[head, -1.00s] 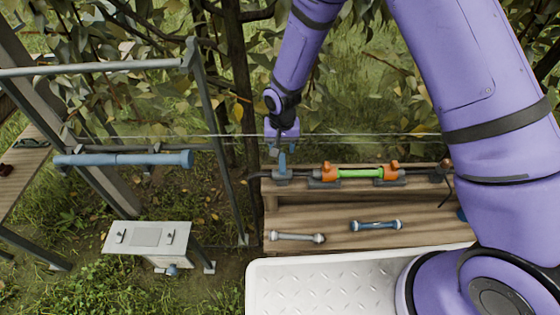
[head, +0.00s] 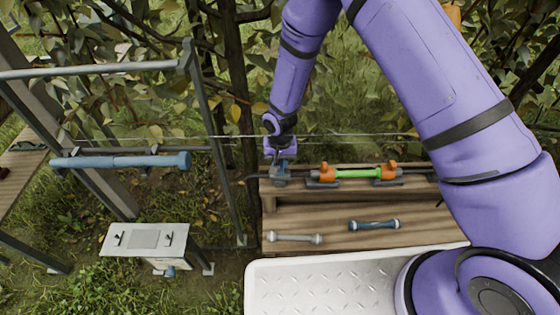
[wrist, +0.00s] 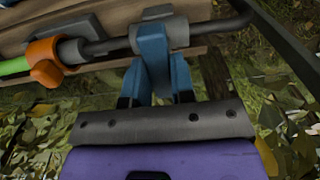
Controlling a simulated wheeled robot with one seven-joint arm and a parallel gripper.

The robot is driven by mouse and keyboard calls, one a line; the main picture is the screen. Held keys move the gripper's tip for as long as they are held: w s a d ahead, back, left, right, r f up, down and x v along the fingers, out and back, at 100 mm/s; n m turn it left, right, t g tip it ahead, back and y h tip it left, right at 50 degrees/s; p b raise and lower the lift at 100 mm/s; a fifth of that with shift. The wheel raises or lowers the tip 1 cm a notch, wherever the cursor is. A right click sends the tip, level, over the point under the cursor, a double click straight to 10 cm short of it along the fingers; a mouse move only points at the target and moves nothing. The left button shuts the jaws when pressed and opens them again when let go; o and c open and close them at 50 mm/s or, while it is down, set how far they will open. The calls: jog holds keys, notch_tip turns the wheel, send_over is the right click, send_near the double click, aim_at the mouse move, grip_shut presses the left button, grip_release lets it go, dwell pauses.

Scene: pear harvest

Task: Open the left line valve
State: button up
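The left line valve (head: 281,180) is a grey body with an upright blue handle, at the left end of the pipe line on the wooden bench. The handle (wrist: 152,50) also shows in the wrist view. My gripper (head: 282,160) is down at the handle, pointing downward. In the wrist view my gripper (wrist: 158,88) has its two blue-grey fingers apart, one on each side of the handle. They look spread rather than pressed on it, though contact at the tips is partly hidden.
A green tube (head: 358,174) with orange-handled valves (head: 327,173) continues the line to the right. Grey (head: 295,238) and blue (head: 374,224) spool pieces lie on the lower shelf (head: 340,210). A metal frame (head: 215,140) and a grey box (head: 145,239) stand to the left. A thin wire crosses behind.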

grip_shut()
jog(key=n, duration=0.3)
jog(key=shift+n, duration=0.4)
jog(key=n, duration=0.4)
jog(key=shift+n, duration=0.3)
jog(key=n, duration=0.4)
jog(key=shift+n, duration=2.8)
